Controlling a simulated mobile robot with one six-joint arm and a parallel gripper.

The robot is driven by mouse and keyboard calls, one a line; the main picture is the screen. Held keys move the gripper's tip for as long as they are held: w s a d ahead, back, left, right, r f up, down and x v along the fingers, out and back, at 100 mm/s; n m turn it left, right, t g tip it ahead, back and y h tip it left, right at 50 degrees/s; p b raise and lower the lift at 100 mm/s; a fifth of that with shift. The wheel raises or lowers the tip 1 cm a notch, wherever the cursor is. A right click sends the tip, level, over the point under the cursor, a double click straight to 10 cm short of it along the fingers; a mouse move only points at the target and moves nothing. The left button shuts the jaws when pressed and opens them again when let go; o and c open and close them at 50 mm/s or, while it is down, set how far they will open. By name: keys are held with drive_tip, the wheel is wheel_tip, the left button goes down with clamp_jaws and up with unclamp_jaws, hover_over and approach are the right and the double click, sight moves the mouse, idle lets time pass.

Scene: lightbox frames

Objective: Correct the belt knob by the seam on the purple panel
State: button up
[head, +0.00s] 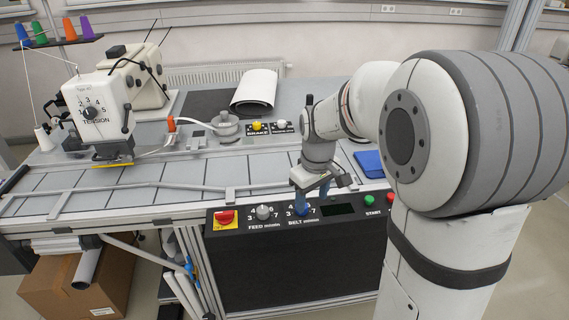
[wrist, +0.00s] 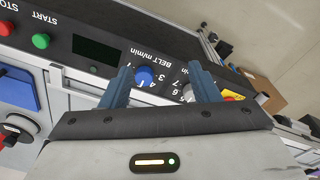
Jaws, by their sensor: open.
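The belt knob (wrist: 144,77) is a blue round dial on a dark control panel (head: 290,265), with numbers around it and the label BELT m/min. It appears upside down in the wrist view. My gripper (wrist: 158,70) is open with its blue fingers spread on either side of the knob, which is nearer the left finger in that view. I cannot tell whether either finger touches it, and its pointer setting is too small to read. In the head view my gripper (head: 312,198) is above the panel and hides most of the knob. No purple panel shows.
A grey feed knob (head: 263,212) and a red switch on yellow (head: 226,218) lie left of the belt knob. A dark display (head: 338,209), green start button (head: 369,200) and red button (head: 390,197) lie right. The sewing machine (head: 100,105) stands behind left.

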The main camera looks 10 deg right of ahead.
drive_tip(key=w+f+n+p, duration=0.1)
drive_tip(key=w, duration=0.2)
drive_tip(key=w+f+n+p, duration=0.1)
drive_tip(key=w, duration=0.2)
drive_tip(key=w+f+n+g+p, duration=0.1)
drive_tip(key=w+f, duration=0.1)
drive_tip(key=w, duration=0.1)
drive_tip(key=shift+w, duration=0.4)
drive_tip(key=shift+w+f, duration=0.15)
drive_tip(key=shift+f, duration=0.1)
wheel_tip(320, 180, down, 8)
drive_tip(key=shift+r+p, duration=0.25)
drive_tip(key=shift+p, duration=0.6)
drive_tip(key=shift+c, duration=0.5)
drive_tip(key=c, duration=0.9)
